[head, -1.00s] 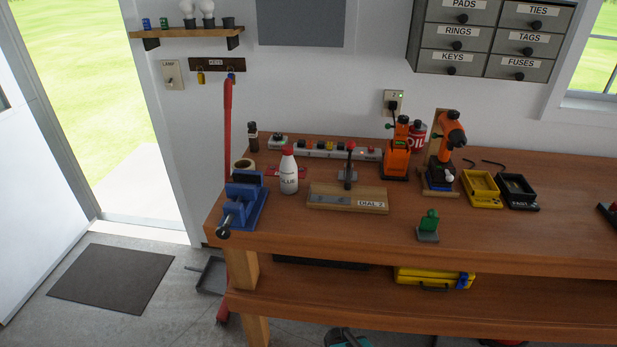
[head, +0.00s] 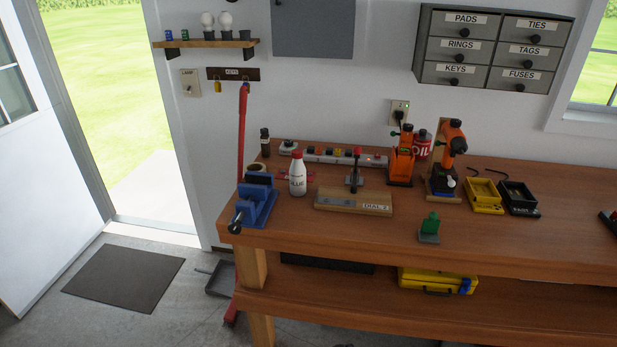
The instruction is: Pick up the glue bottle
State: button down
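The glue bottle (head: 298,177) is white with a red cap and a dark "GLUE" label. It stands upright on the wooden workbench (head: 520,238), toward its left end. It is just right of the blue vise (head: 257,203) and behind the left end of the wooden "DIAL 2" board (head: 330,197). My gripper is not in view.
A power strip (head: 345,158) runs behind the bottle. Orange tools (head: 402,160), an oil can (head: 422,147), yellow (head: 484,196) and black trays (head: 518,198), and a green-topped block (head: 430,228) stand further right.

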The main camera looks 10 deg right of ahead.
aim_at(297, 172)
jog(key=u, duration=0.1)
jog(key=i, duration=0.95)
jog(key=z, duration=1.3)
jog(key=k, duration=0.1)
jog(key=u, duration=2.7)
